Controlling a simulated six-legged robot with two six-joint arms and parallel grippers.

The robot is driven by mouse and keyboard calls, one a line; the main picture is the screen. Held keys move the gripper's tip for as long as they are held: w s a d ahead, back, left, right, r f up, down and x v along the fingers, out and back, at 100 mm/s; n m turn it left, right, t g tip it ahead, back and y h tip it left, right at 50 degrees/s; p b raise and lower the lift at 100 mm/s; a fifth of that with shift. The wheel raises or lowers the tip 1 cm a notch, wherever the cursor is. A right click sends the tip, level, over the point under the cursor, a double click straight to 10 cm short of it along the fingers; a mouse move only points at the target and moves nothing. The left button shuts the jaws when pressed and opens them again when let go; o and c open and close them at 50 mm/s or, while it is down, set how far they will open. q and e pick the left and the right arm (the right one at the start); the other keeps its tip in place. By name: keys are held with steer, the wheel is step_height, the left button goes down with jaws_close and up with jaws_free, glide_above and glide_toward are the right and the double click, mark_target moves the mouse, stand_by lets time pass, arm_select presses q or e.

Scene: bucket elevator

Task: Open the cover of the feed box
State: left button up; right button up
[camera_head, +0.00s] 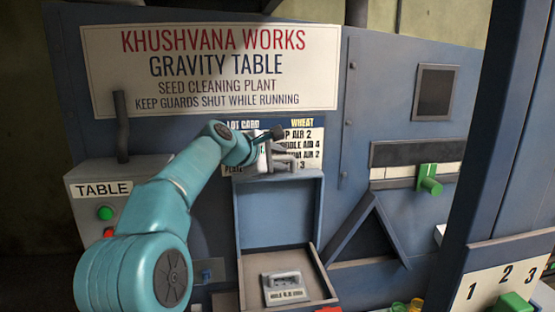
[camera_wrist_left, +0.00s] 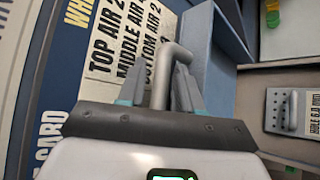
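The feed box (camera_head: 325,282) is the open blue-grey box at the lower middle of the head view. Its cover (camera_head: 278,212) stands upright at the back of the box, so the inside shows. My left gripper (camera_head: 282,158) is at the cover's top edge, at a grey bent handle. In the left wrist view the handle (camera_wrist_left: 165,80) lies between the two fingers of my left gripper (camera_wrist_left: 162,85), which look closed on it; the exact contact is hard to see. My right gripper is not in view.
A grey plate with a small handle (camera_head: 284,287) lies inside the box. A lot card (camera_head: 305,140) is behind my left gripper. A TABLE button box (camera_head: 103,205) stands left, a green-knobbed slider (camera_head: 430,180) right. A dark blue post (camera_head: 500,120) blocks the right side.

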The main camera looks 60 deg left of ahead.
arm_select(q)
steer(key=shift+f, duration=0.15)
steer(key=shift+s+d+b, duration=0.1)
steer(key=shift+s+b, duration=0.2)
steer(key=shift+s, duration=0.05)
steer(key=b+v, duration=0.3)
steer(key=v, duration=1.2)
steer(key=shift+r, duration=0.4)
steer(key=shift+s+d, duration=0.1)
steer(key=shift+s, duration=0.25)
steer(key=shift+w, duration=0.15)
